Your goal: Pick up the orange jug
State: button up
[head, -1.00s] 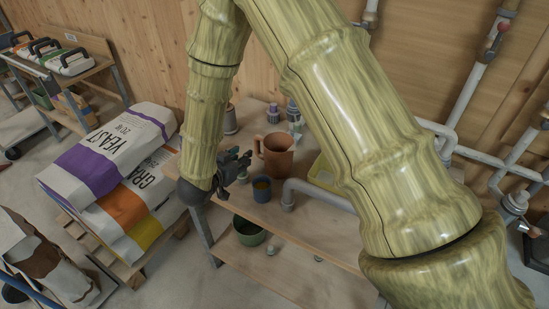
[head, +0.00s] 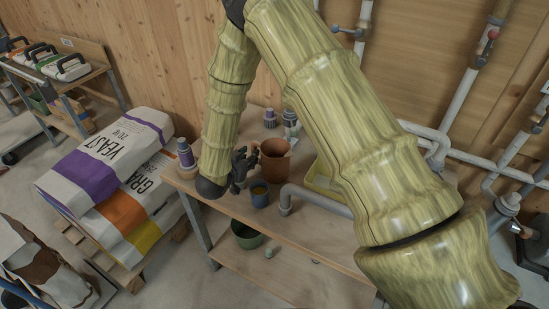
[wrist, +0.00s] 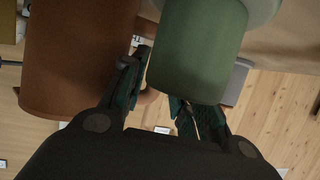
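The orange-brown jug (head: 273,158) stands upright on the wooden table, its handle side toward my gripper. In the wrist view the jug (wrist: 75,60) fills the upper left, and part of its handle shows close to the gap between my fingers. My gripper (head: 243,162) is just left of the jug at about its height. In the wrist view my gripper (wrist: 155,95) has its fingers apart. I cannot tell whether a finger touches the handle.
A blue mug (head: 260,194) stands just in front of the jug. A green cylindrical container (wrist: 198,50) is close to the fingers in the wrist view. Bottles (head: 290,122) stand behind, a purple-labelled bottle (head: 185,153) left. A grey pipe (head: 318,199) lies right, a green bowl (head: 246,234) below.

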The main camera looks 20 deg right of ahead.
jog(key=shift+p+x, duration=0.4)
jog(key=shift+x, duration=1.05)
grip_shut()
jog(key=shift+r, duration=0.15)
